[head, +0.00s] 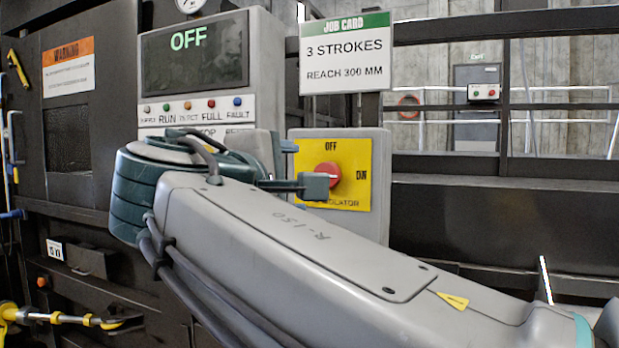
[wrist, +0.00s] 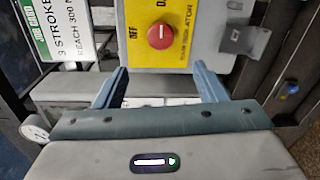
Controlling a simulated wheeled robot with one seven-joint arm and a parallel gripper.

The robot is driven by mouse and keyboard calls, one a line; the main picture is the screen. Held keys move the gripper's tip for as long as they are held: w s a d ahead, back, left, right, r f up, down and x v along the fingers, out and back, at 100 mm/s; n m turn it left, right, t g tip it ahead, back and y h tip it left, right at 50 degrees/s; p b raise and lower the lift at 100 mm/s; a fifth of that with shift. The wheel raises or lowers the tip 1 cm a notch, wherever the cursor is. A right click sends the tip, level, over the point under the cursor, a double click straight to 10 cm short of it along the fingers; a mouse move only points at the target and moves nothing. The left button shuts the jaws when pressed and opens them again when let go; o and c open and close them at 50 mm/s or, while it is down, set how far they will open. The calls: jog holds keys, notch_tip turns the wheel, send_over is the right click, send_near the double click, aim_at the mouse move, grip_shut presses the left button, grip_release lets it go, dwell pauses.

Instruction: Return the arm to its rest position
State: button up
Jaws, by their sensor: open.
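My arm stretches across the head view from the lower right towards the control panel. My gripper (head: 302,167) is at its far end, in front of the isolator switch. In the wrist view my gripper (wrist: 160,70) is open, with two blue-grey fingers apart and nothing between them. The red isolator knob (wrist: 161,35) is beyond the fingertips on a yellow plate (wrist: 141,58). In the head view one finger partly covers the knob (head: 328,171) and the plate.
A grey panel (head: 262,40) with a display reading OFF stands behind the arm. A job card (head: 345,52) reads 3 strokes, reach 300 mm. A dark door with a warning sign (head: 68,67) is at left. Yellow fittings (head: 60,318) are at lower left. Dark rails (head: 480,28) cross the right.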

jog(key=shift+s, duration=0.25)
jog(key=d+f+m+g+y+p, duration=0.1)
jog(key=d+f+m+g+p, duration=0.65)
jog(key=d+f, duration=0.9)
jog(key=s+d+f+m+g+y+p, duration=0.1)
jog(key=s+f+m+g+y+p, duration=0.1)
jog(key=s+f, duration=0.4)
jog(key=s+d+f+m+g+y+p, duration=0.2)
jog(key=s+f+m+g+y+p, duration=0.1)
jog(key=s+f+m, duration=0.3)
notch_tip(320, 180, down, 2)
jog(key=shift+d+f+g, duration=0.1)
jog(key=shift+d+g, duration=0.2)
jog(key=shift+g, duration=0.25)
